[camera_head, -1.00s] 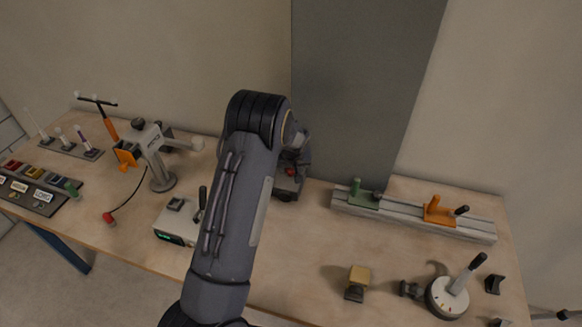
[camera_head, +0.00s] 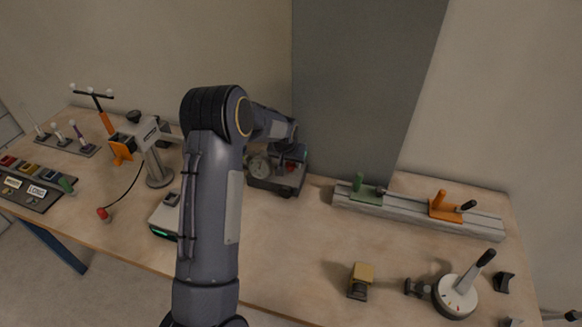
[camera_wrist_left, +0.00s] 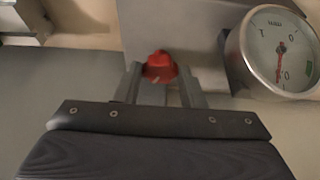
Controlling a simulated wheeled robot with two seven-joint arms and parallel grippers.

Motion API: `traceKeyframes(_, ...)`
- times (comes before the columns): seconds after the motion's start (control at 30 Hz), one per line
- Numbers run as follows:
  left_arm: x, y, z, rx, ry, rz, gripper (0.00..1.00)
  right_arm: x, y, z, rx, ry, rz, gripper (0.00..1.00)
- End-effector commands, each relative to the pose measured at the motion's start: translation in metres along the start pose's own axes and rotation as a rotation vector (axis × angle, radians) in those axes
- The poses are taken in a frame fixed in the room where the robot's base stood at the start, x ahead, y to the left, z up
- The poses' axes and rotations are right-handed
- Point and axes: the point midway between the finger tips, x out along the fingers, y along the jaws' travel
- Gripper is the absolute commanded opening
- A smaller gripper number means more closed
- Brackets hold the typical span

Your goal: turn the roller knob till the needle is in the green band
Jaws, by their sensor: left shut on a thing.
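The red roller knob (camera_wrist_left: 160,67) sits between the two fingertips of my left gripper (camera_wrist_left: 162,88) in the left wrist view, and the jaws are shut on it. A round gauge (camera_wrist_left: 232,48) with a metal rim is right of the knob. Its red needle (camera_wrist_left: 279,65) points roughly downward on the pale face. In the head view the gauge (camera_head: 259,167) shows small on a dark box (camera_head: 262,183) at the back middle of the bench. My left gripper (camera_head: 291,157) is at that box, partly hidden.
My left arm covers part of the bench. A grey rail (camera_head: 410,211) with green and orange slides lies right of the box. A white dial with a lever (camera_head: 455,298) and a yellow-topped block (camera_head: 361,275) stand front right. A lamp-like stand (camera_head: 157,170) is left.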

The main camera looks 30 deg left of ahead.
Motion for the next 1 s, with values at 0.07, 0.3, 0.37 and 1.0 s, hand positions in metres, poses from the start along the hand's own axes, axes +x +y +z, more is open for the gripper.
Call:
traceKeyframes(0.07,0.004,-0.003,0.001,0.063,0.001,0.029,0.13,0.009,0.004,0.005,0.000,0.000,0.000,0.36)
traceKeyframes(0.3,0.003,-0.004,0.000,0.273,0.002,0.116,0.13,0.022,0.010,0.011,0.000,0.000,0.000,0.36)
traceKeyframes(0.37,0.003,-0.005,0.000,0.327,0.001,0.138,0.13,0.025,0.011,0.013,0.000,0.000,0.000,0.36)
traceKeyframes(1.0,0.002,-0.006,-0.002,0.744,-0.001,0.309,0.13,0.039,0.018,0.020,0.000,0.000,0.000,0.36)
